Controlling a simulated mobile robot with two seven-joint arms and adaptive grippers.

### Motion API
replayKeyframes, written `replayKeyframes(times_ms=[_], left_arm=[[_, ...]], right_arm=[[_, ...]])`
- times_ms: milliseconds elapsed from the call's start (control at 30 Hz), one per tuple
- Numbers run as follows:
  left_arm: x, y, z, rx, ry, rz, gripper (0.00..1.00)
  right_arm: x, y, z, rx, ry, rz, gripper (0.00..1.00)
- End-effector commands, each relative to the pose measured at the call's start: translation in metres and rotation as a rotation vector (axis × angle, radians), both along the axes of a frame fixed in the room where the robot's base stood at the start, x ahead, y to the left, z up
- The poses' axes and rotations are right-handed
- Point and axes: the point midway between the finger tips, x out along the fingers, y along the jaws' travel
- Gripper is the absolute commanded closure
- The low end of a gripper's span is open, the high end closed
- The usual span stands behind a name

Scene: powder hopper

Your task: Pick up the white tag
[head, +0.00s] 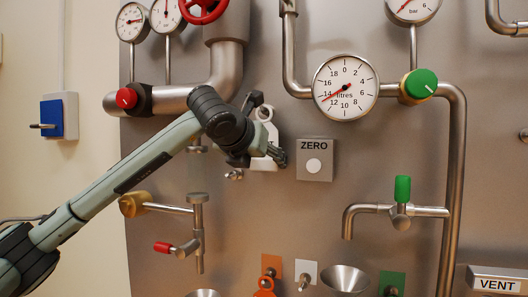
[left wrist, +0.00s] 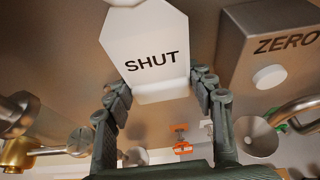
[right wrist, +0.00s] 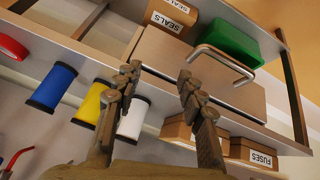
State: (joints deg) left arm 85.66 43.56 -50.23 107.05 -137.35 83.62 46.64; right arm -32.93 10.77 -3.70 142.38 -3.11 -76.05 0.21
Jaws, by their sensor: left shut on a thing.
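The white tag (left wrist: 147,45) reads SHUT and fills the top middle of the left wrist view. It also shows in the head view (head: 271,134), partly hidden behind my left gripper, with a ring-shaped top. My left gripper (head: 276,157) has its fingers on both sides of the tag's lower end, and in the left wrist view its fingertips (left wrist: 160,90) press on the tag's edges. I cannot tell whether the tag's top still rests on a support. My right gripper (right wrist: 158,72) is open and empty, away from the panel, before a shelf.
The grey ZERO box (head: 314,160) is just right of the tag. Left of it are pipes and a red-handled valve (head: 164,247). Below are an orange plate (head: 271,265), a white plate with a hook (head: 306,270) and a funnel (head: 345,279).

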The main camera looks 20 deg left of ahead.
Motion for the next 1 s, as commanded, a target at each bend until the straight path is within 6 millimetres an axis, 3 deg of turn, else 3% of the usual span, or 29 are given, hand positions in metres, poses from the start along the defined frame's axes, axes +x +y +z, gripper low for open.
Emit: replayKeyframes(times_ms=[100, 367, 567, 767, 1000], left_arm=[[0.0, 0.0, 0.0, 0.0, -0.001, 0.0, 0.73], [0.0, 0.0, 0.002, 0.0, -0.001, 0.0, 0.73], [0.0, -0.001, 0.019, -0.002, -0.005, -0.001, 0.73], [-0.038, 0.001, 0.015, 0.001, -0.005, -0.002, 0.73], [-0.106, 0.004, 0.014, 0.002, -0.007, -0.001, 0.73]], right_arm=[[0.0, 0.0, 0.0, 0.0, 0.001, 0.0, 0.6], [0.0, 0.0, 0.0, 0.0, 0.0, 0.0, 0.6], [0.003, 0.001, 0.001, 0.003, -0.013, 0.004, 0.6], [0.031, 0.028, 0.016, 0.056, -0.167, 0.056, 0.6], [0.062, 0.063, 0.048, 0.135, -0.385, 0.121, 0.6]])
